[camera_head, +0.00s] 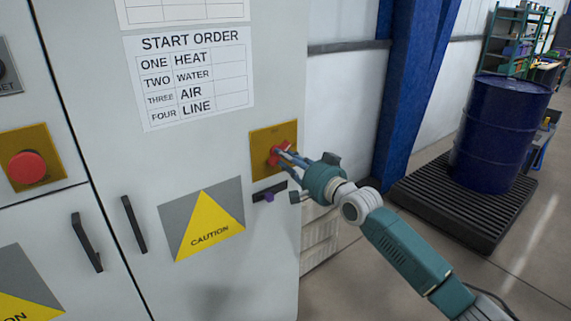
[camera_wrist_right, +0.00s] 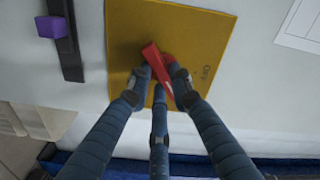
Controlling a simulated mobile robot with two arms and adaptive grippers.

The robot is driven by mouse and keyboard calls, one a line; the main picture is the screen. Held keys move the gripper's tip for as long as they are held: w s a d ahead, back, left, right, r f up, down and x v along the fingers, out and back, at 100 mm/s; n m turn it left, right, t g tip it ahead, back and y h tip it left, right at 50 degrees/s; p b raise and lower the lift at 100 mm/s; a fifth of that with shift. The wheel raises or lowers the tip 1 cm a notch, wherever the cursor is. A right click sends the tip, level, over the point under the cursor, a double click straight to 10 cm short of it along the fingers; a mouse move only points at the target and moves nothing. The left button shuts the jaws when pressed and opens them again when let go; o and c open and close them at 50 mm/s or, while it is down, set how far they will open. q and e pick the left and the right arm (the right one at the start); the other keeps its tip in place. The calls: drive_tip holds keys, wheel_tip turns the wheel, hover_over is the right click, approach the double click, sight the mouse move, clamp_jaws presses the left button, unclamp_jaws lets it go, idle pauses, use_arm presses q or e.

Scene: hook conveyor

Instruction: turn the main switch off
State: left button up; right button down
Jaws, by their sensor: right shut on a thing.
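The main switch is a red handle (camera_head: 281,153) on a yellow plate (camera_head: 262,140) on the grey cabinet front. My right gripper (camera_head: 285,154) reaches in from the right and its fingers are closed on the red handle. In the right wrist view the red handle (camera_wrist_right: 157,69) sits tilted between the dark fingertips of my right gripper (camera_wrist_right: 160,78). The word OFF shows on the yellow plate (camera_wrist_right: 193,30) to the right of the handle in that view. Part of the handle is hidden by the fingers. My left gripper is not in view.
A dark bar with a purple knob (camera_head: 269,197) is just below the plate; it also shows in the wrist view (camera_wrist_right: 52,27). A red push button (camera_head: 27,167) and black door handles (camera_head: 134,224) are at left. A blue drum (camera_head: 498,135) stands on a black pallet (camera_head: 440,205) at right.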

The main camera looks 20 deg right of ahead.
drive_tip(key=n, duration=0.5)
drive_tip(key=n+b, duration=0.1)
drive_tip(key=n, duration=0.4)
drive_tip(key=shift+d+r, duration=0.15)
drive_tip(key=shift+n, duration=0.4)
drive_tip(key=c, duration=1.5)
unclamp_jaws()
drive_tip(key=shift+c, duration=0.2)
drive_tip(key=v, duration=1.2)
